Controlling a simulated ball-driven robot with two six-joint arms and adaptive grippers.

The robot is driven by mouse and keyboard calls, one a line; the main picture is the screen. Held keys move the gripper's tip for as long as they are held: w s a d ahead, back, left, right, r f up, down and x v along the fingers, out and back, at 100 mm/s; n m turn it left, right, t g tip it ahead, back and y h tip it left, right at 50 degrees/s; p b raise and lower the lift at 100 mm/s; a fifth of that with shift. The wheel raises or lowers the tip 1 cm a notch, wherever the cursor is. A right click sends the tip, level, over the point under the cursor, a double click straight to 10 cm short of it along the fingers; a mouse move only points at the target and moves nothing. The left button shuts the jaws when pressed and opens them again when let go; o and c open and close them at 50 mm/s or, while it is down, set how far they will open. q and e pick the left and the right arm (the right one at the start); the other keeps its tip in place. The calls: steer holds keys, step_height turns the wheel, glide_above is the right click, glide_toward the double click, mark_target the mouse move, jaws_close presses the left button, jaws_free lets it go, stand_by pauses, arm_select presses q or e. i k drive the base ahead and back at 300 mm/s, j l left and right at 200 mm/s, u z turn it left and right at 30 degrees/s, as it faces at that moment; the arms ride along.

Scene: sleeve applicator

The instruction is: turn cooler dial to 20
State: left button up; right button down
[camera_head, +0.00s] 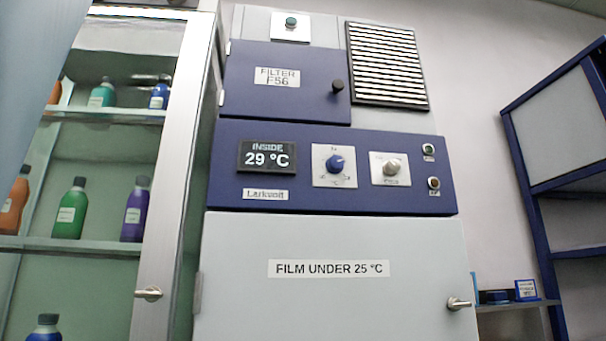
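The cooler (332,245) stands ahead as a tall grey cabinet with a dark blue control panel (225,160). Its dial is a blue knob (334,163) on a white square plate, right of the display. The marks around the knob are too small to read. The display (267,158) reads "INSIDE 29 °C". A second, silver-grey knob (390,168) sits on its own plate to the right. Neither of my grippers shows in this view.
A glass-fronted cabinet (170,200) with several bottles stands at the left. The cooler has a door handle (459,304), a blue filter door (285,100) and two small round buttons (434,183) at the panel's right end. Blue shelving (540,230) stands at the right.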

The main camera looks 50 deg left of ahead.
mark_target(335, 164)
steer(key=u, duration=1.25)
